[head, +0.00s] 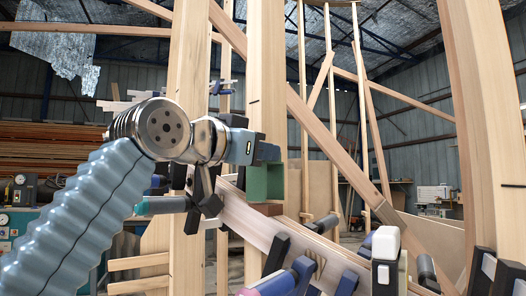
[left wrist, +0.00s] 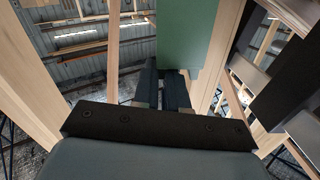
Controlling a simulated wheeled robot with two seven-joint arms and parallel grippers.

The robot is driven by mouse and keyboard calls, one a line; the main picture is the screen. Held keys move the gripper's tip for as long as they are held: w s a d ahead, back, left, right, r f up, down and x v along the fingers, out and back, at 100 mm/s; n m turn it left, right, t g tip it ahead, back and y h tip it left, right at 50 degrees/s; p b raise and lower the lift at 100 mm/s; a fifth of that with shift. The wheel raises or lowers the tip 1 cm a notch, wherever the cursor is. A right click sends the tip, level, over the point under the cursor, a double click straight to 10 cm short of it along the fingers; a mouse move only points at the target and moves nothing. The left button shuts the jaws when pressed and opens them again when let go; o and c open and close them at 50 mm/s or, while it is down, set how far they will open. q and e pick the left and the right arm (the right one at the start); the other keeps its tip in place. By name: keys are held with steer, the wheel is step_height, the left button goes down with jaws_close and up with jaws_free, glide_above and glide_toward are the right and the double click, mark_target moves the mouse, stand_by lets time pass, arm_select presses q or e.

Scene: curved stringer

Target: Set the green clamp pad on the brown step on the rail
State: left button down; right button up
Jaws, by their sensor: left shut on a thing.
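My left gripper (head: 268,153) comes in from the left and is shut on the green clamp pad (head: 265,183). The pad is a green block that hangs below the fingers, beside a wooden upright. In the left wrist view the dark fingers (left wrist: 165,88) meet the pad (left wrist: 187,35). The brown step (head: 268,209) shows just below the pad, on the rail (head: 245,222), a pale wooden board sloping down to the right. I cannot tell whether pad and step touch. My right gripper is not in view.
Black clamps (head: 203,200) grip the rail at left, and several more clamps stand along it at lower right, one with a white top (head: 386,243). Tall wooden uprights (head: 266,70) stand close behind the gripper, with a diagonal brace (head: 340,150) to the right.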

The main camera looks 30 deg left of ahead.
mark_target(263, 192)
arm_select(q)
steer(key=shift+f, duration=0.15)
steer(key=shift+f+b, duration=1.45)
steer(key=shift+f, duration=0.05)
steer(key=shift+f, duration=0.1)
steer(key=shift+f+b, duration=1.25)
steer(key=shift+f+b, duration=0.45)
steer(key=shift+f, duration=0.1)
steer(key=c, duration=1.1)
jaws_free()
